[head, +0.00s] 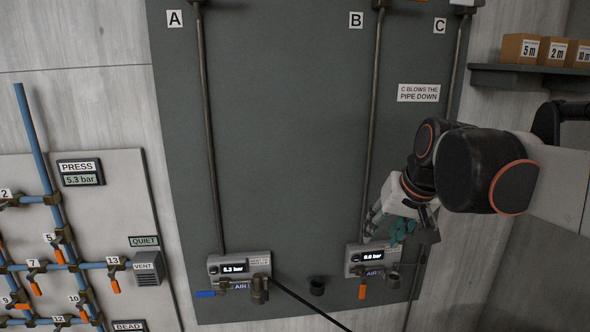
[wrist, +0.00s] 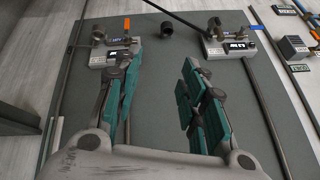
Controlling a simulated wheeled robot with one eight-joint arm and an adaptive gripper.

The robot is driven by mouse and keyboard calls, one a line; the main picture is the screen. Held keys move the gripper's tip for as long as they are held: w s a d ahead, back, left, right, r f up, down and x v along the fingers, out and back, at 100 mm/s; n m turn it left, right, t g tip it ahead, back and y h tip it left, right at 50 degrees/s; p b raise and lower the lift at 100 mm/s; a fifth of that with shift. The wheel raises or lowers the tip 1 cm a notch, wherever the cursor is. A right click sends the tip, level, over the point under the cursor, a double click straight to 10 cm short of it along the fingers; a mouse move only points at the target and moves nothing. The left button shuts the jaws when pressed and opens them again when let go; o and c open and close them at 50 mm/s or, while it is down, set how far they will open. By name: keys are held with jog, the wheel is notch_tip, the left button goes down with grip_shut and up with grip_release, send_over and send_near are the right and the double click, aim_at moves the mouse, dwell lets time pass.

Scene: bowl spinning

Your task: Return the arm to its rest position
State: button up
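My gripper (wrist: 158,95) is open, with its two teal-padded fingers apart and nothing between them in the wrist view. In the head view my gripper (head: 392,226) hangs at the right side of the dark panel, just above the right gauge box (head: 368,257), and covers part of it. That box reads 0.0 bar and has an orange lever (head: 362,289) below it. My black and white arm (head: 480,170) reaches in from the right, bent at the elbow. I cannot tell whether the gripper touches the box.
The left gauge box (head: 240,267) has a blue lever (head: 205,294) and a black hose running down right. A dark cup-like fitting (head: 317,286) sits between the boxes. A shelf (head: 530,78) with cardboard boxes is at upper right. A blue pipe board (head: 110,220) is at left.

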jog(key=s+f+b, duration=0.6)
jog(key=f, duration=0.5)
jog(key=s+d+f+n+t+h+b, duration=0.1)
jog(key=s+f+b, duration=0.5)
jog(key=f, duration=0.5)
jog(key=s+f+b, duration=0.7)
jog(key=f, duration=0.4)
jog(key=shift+d+n+h, duration=0.3)
jog(key=shift+d, duration=0.1)
